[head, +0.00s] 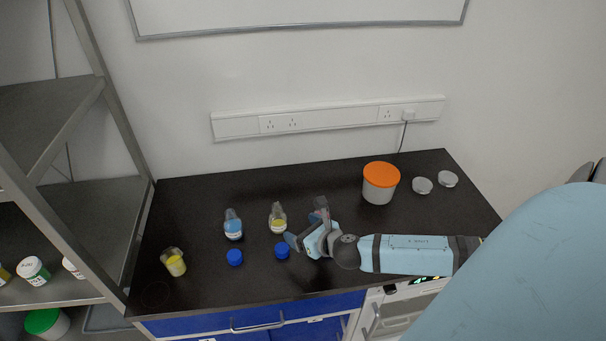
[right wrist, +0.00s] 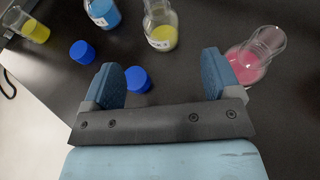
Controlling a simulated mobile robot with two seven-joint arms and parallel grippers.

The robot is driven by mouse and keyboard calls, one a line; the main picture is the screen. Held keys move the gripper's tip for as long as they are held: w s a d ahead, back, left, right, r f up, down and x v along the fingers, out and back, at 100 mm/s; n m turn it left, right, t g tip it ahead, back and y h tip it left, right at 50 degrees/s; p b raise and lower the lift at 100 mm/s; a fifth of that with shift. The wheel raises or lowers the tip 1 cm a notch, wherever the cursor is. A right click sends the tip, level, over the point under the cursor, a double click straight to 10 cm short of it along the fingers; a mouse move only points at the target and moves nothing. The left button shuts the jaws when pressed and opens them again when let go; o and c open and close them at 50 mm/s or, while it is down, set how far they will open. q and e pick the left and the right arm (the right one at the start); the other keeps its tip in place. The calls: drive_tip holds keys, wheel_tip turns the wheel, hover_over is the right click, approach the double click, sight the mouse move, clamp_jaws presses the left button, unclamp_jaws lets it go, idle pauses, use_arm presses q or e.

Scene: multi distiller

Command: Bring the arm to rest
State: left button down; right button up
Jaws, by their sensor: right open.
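My right gripper (head: 305,232) is over the front middle of the black bench (head: 210,280). In the right wrist view its two fingers (right wrist: 160,78) are spread with nothing held. A flask of pink liquid (right wrist: 248,62) stands just beyond the right finger; in the head view the gripper partly hides this flask (head: 321,204). A blue cap (right wrist: 138,79) shows between the fingers, near the left one, on the bench below. My right arm (head: 410,254) reaches in low from the right. My left gripper is not in view.
A blue-liquid flask (head: 233,225), a yellow-liquid flask (head: 278,217) and a small yellow beaker (head: 174,262) stand left of the gripper. Another blue cap (head: 235,257) lies nearby. An orange-lidded tub (head: 380,182) and two grey lids (head: 422,185) are at the back right. Metal shelving (head: 100,210) stands left.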

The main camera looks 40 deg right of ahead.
idle(0.4)
drive_tip(key=s+a+r+m+g, duration=0.2)
drive_tip(key=s+a+m+g, duration=0.15)
drive_tip(key=s+m, duration=0.65)
drive_tip(key=s+a+r+m+g, duration=0.3)
drive_tip(key=s+a+m, duration=0.15)
drive_tip(key=m, duration=0.85)
drive_tip(key=s+a+r+m+g, duration=0.2)
drive_tip(key=s+a+m+g, duration=0.15)
drive_tip(key=s+m, duration=0.65)
drive_tip(key=w+a+f+t+y, duration=0.1)
drive_tip(key=w+a+f+t, duration=0.1)
drive_tip(key=f, duration=0.5)
drive_tip(key=w+a+f+t+y, duration=0.1)
drive_tip(key=w+a+f+t, duration=0.2)
drive_tip(key=w+f+t, duration=0.2)
drive_tip(key=shift+w+a+f+y, duration=0.35)
drive_tip(key=shift+w+f, duration=0.25)
drive_tip(key=shift+f, duration=0.4)
